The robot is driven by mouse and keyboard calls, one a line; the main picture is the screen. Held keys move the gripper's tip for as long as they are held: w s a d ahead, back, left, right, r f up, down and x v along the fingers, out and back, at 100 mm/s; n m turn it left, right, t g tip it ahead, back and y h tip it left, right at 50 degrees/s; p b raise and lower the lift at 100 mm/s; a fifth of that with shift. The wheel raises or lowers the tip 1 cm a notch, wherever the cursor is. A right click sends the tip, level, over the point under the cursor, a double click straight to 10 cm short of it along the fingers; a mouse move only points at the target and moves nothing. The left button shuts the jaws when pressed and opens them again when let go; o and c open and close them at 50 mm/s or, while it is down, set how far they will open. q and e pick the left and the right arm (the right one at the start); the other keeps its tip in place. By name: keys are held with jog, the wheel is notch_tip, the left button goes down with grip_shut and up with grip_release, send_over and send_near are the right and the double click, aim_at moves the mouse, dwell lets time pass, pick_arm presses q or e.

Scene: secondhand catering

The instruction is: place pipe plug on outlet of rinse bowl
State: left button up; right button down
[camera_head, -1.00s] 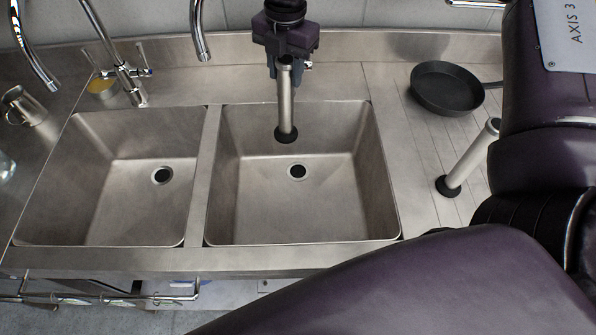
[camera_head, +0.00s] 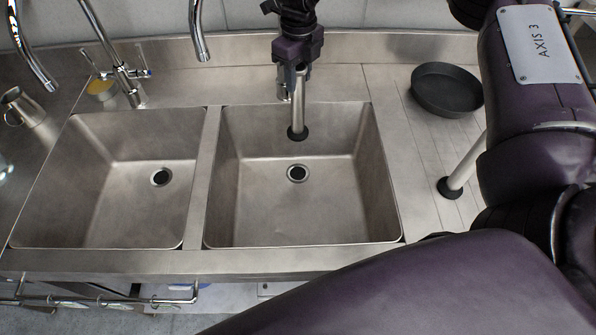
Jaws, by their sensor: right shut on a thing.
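My right gripper (camera_head: 297,68) is shut on a pipe plug (camera_head: 298,105), a metal tube with a black foot. It holds the tube roughly upright above the right-hand sink bowl (camera_head: 250,200). The black foot hangs, in the picture, just above that bowl's dark outlet (camera_head: 297,173) and is apart from it. The left-hand bowl (camera_head: 110,205) has its own open outlet (camera_head: 161,177). The picture does not label which one is the rinse bowl. My left gripper is not in view.
A second pipe with a black foot (camera_head: 450,188) stands on the ribbed drainboard, partly hidden by my arm. A black pan (camera_head: 447,92) lies behind it. Chrome taps (camera_head: 128,75) and a metal jug (camera_head: 25,107) are at the left. Both bowls look empty.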

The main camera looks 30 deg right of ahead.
aim_at(299, 135)
notch_tip(299, 135, down, 16)
jog(key=b, duration=0.3)
jog(key=shift+b, duration=0.4)
notch_tip(299, 135, down, 3)
jog(key=shift+f+b, duration=0.15)
jog(key=shift+b, duration=0.45)
jog(key=shift+f, duration=0.35)
jog(key=shift+f, duration=0.15)
jog(key=c, duration=0.9)
grip_release()
